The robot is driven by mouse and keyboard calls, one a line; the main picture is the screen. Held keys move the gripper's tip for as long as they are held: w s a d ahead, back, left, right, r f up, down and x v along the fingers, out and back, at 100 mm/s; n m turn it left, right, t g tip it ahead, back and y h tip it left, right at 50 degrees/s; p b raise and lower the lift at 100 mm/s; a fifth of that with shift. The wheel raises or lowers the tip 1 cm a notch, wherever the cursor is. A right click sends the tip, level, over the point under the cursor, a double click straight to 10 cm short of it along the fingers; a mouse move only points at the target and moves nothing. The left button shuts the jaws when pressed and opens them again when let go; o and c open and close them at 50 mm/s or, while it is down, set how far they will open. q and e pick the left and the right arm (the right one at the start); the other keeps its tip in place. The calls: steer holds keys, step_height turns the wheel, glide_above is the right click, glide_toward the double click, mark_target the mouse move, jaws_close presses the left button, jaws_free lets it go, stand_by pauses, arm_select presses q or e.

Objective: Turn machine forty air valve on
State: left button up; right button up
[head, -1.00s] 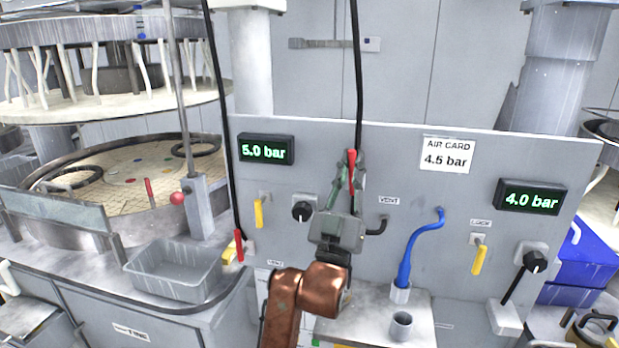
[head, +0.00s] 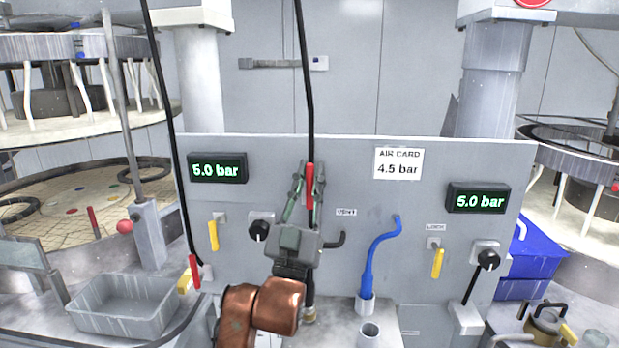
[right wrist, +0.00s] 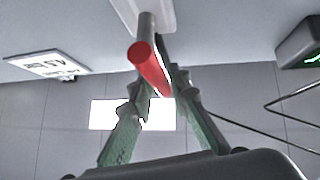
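A red lever handle (head: 310,186) stands upright on the grey valve panel (head: 365,265), beside a black hose. My right gripper (head: 308,180) is at this lever, with its green fingers on both sides of it. In the right wrist view the red lever (right wrist: 150,68) lies between the converging fingertips (right wrist: 158,85), which look closed on it; the exact contact is partly hidden. A right display (head: 478,201) reads 5.0 bar. The air card (head: 398,163) says 4.5 bar. My left gripper is not in view.
Another red lever (head: 194,270) is at the panel's lower left. Yellow levers (head: 213,235) (head: 438,263), black knobs (head: 261,228) (head: 488,260) and a blue hose (head: 378,250) are on the panel. A grey tray (head: 125,305) stands at left. Polishing platens flank the panel.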

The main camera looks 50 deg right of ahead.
steer(key=shift+o, duration=1.2)
steer(key=shift+f, duration=0.1)
steer(key=v, duration=0.7)
steer(key=shift+a+f, duration=0.2)
